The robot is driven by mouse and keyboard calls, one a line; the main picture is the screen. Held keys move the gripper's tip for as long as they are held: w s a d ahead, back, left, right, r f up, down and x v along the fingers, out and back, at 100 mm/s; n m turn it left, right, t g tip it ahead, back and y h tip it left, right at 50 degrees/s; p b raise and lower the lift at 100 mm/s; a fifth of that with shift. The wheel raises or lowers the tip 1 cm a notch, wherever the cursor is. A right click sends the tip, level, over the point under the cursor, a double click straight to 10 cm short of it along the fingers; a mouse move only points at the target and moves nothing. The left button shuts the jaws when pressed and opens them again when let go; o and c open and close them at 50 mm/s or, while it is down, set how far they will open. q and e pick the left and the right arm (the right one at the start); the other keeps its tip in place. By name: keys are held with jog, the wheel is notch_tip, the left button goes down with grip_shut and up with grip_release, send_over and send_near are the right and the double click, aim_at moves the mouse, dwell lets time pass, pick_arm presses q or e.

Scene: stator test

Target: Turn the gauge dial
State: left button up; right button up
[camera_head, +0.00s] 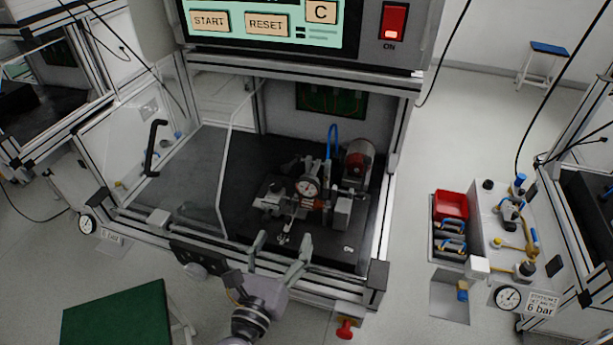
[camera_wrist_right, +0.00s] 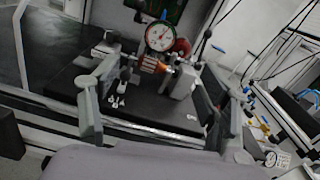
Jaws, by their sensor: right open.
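The gauge dial (camera_head: 307,188) is a round white-faced dial with a dark rim, mounted on the test fixture inside the bench enclosure. In the right wrist view the dial (camera_wrist_right: 160,36) shows a red and green marked face above a copper-coloured part (camera_wrist_right: 152,65). My right gripper (camera_head: 281,246) is at the front edge of the enclosure, below and in front of the dial. Its two fingers are spread with nothing between them, and it does not touch the dial. My left gripper is not in view.
A motor-like part (camera_head: 358,160) sits behind the fixture. The control panel (camera_head: 270,22) overhangs above. A red knob (camera_head: 345,329) sits at the front. A green stool (camera_head: 117,315) stands lower left.

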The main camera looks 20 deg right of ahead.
jog(key=p, duration=0.2)
send_near(306, 191)
jog(key=w, duration=0.1)
jog(key=x, duration=0.5)
jog(key=p+x, duration=0.1)
jog(key=x, duration=0.2)
jog(key=shift+w+d+r, duration=0.1)
jog(key=shift+d+r, duration=0.2)
jog(key=shift+d, duration=0.15)
jog(key=shift+x, duration=0.8)
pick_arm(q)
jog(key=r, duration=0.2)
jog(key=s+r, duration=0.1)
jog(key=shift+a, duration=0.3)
pick_arm(e)
jog(key=shift+f, duration=0.1)
jog(key=c, duration=1.2)
jog(key=m+b, duration=0.1)
jog(key=m, duration=0.2)
jog(key=shift+f, duration=0.15)
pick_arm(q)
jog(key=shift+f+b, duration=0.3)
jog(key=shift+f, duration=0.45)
pick_arm(e)
jog(key=shift+r+m, duration=0.2)
jog(key=shift+m, duration=0.6)
